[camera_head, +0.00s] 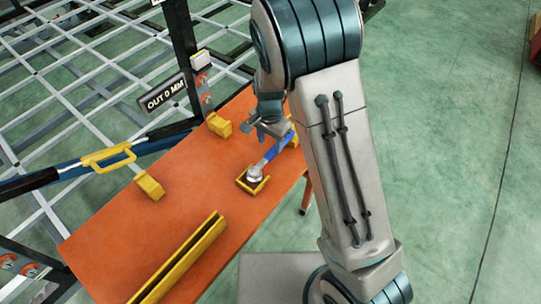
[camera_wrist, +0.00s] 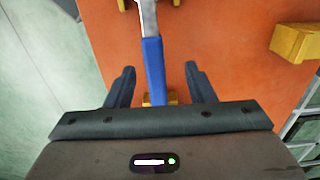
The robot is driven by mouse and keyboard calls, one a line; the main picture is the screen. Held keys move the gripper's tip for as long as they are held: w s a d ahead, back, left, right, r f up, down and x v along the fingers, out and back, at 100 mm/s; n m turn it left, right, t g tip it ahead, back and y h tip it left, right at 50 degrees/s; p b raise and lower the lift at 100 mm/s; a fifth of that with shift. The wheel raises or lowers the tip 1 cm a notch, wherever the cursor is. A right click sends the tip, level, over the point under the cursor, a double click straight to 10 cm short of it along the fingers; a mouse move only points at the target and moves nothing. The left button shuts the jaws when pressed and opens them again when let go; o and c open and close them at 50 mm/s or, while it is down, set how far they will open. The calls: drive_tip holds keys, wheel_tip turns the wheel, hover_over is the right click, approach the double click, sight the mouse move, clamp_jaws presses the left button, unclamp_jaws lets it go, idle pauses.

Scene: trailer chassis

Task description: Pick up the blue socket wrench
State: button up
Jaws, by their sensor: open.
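The blue socket wrench (camera_head: 271,155) lies on the orange table, its silver head in a small yellow holder (camera_head: 252,185) and its blue handle slanting up to the right. Part of the handle's far end is hidden behind my arm in the head view. In the wrist view the blue handle (camera_wrist: 154,70) runs between the two fingers of my gripper (camera_wrist: 160,80), touching neither. My gripper (camera_head: 262,128) is open at the handle's far end. A second yellow support shows under that end in the wrist view (camera_wrist: 158,99).
The orange table (camera_head: 120,235) carries a long yellow channel (camera_head: 180,262) at the front and yellow blocks (camera_head: 150,186) (camera_head: 219,125) along its left edge. A yellow-handled blue bar (camera_head: 108,157) and a sign reading "OUT 0 MM" (camera_head: 164,93) stand beside the grey frame at left.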

sight(272, 151)
drive_tip(key=shift+s+d+f+p, duration=0.15)
drive_tip(key=shift+d+f+p, duration=0.1)
drive_tip(key=shift+f, duration=1.25)
drive_tip(key=shift+s+d+f+p, duration=0.1)
drive_tip(key=shift+f+p, duration=0.15)
drive_tip(key=shift+f, duration=1.25)
clamp_jaws()
